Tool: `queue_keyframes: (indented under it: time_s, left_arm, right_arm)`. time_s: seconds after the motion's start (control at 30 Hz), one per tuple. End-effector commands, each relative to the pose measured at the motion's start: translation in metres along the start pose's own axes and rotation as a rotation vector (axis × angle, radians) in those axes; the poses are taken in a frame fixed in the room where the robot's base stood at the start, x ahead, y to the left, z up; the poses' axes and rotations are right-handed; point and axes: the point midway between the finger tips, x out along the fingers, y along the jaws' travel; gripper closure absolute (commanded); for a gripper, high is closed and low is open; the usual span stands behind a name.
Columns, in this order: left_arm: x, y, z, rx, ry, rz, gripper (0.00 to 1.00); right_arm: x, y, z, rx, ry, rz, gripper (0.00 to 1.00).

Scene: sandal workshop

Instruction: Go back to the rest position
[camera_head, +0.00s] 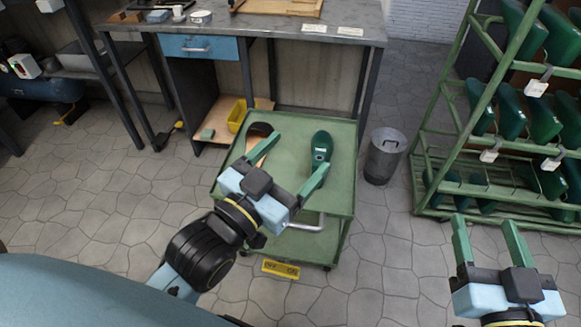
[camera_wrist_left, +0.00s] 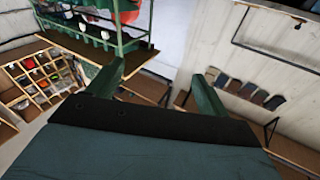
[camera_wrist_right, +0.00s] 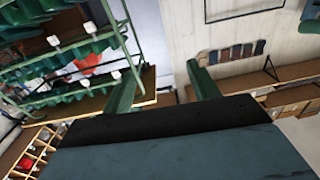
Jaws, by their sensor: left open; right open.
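My left gripper (camera_head: 294,160) is open and empty, raised in front of the green cart in the head view. Its fingers also show apart in the left wrist view (camera_wrist_left: 158,92). My right gripper (camera_head: 487,242) is open and empty at the lower right, in front of the green rack. Its two fingers stand apart in the right wrist view (camera_wrist_right: 163,88). No object is between the fingers of either gripper.
A green cart (camera_head: 343,170) holds a green shoe-shaped piece (camera_head: 321,148) and a brown-topped piece (camera_head: 262,130), partly hidden by my left gripper. A metal bin (camera_head: 384,156) stands right of it. A workbench (camera_head: 345,36) is behind; a green rack (camera_head: 455,140) is at right.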

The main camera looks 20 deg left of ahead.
Motion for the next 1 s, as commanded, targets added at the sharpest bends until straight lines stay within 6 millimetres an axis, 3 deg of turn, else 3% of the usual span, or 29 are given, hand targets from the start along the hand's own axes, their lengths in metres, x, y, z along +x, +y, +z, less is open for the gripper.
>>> queue_keyframes:
  time_s: [0.2,0.73,0.87,1.0]
  left_arm:
    - [-0.011,0.007,0.009,-0.123,-0.087,0.022,0.21]
    - [-0.009,0.008,0.013,-0.123,-0.106,0.024,0.21]
    - [-0.001,0.009,0.033,-0.120,-0.192,0.026,0.21]
    - [0.002,0.011,0.074,-0.114,-0.344,0.029,0.21]
  right_arm:
    - [0.000,0.000,0.000,0.000,0.000,0.000,0.40]
    - [0.003,0.001,0.004,0.000,-0.021,0.002,0.40]
    - [0.012,0.002,0.023,-0.002,-0.105,0.005,0.40]
    - [0.019,0.005,0.064,-0.005,-0.258,0.012,0.40]
